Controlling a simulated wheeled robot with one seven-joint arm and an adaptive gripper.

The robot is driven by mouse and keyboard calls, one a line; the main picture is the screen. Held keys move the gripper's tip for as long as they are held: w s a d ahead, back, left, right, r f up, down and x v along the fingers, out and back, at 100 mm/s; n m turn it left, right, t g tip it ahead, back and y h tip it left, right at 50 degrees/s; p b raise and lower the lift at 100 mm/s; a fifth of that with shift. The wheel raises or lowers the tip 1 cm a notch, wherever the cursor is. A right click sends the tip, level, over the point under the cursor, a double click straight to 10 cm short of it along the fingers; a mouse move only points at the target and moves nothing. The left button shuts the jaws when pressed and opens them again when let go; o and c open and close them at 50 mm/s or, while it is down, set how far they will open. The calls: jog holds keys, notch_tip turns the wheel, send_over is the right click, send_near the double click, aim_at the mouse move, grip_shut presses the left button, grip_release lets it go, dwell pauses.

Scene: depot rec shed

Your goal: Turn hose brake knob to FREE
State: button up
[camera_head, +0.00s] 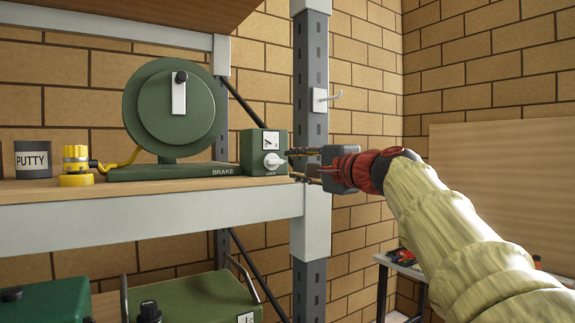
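The brake knob (272,160) is a white dial on the front of a small green box (252,151), which stands on the shelf near its right end. A small white plate (271,139) with a dark mark sits above the knob. The lettering below the knob is too small to read. The green hose reel (170,108) stands left of the box, on a base marked BRAKE. My gripper (297,165) points left toward the knob from the right. Its two dark fingers are apart, one above the other, with nothing seen between them. The fingertips look just right of the knob; contact cannot be told.
The grey shelf post (310,85) with a white hook (334,97) rises close behind my gripper. A yellow hose fitting (76,160) and a PUTTY tin (33,159) stand at left on the shelf (150,213). An upper shelf hangs above; green cases sit below.

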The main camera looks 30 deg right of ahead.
jog(key=shift+s, duration=1.2)
jog(key=s+a+f+n+g, duration=0.1)
jog(key=s+f+n+g, duration=0.15)
jog(key=f, duration=1.05)
jog(key=s+a+f+n+g, duration=0.1)
jog(key=s+f+n+g, duration=0.2)
jog(key=f, duration=1)
jog(key=s+a+f+n+g, duration=0.3)
jog(key=s+a+f+n, duration=0.3)
jog(key=s+a+f, duration=0.2)
jog(key=s+a+f+n+g, duration=0.4)
jog(key=s+a+f+n, duration=0.2)
jog(key=s+a+f, duration=0.3)
jog(key=shift+s+a+f+h, duration=0.3)
jog(key=shift+s+f, duration=1.7)
jog(key=shift+f, duration=1.6)
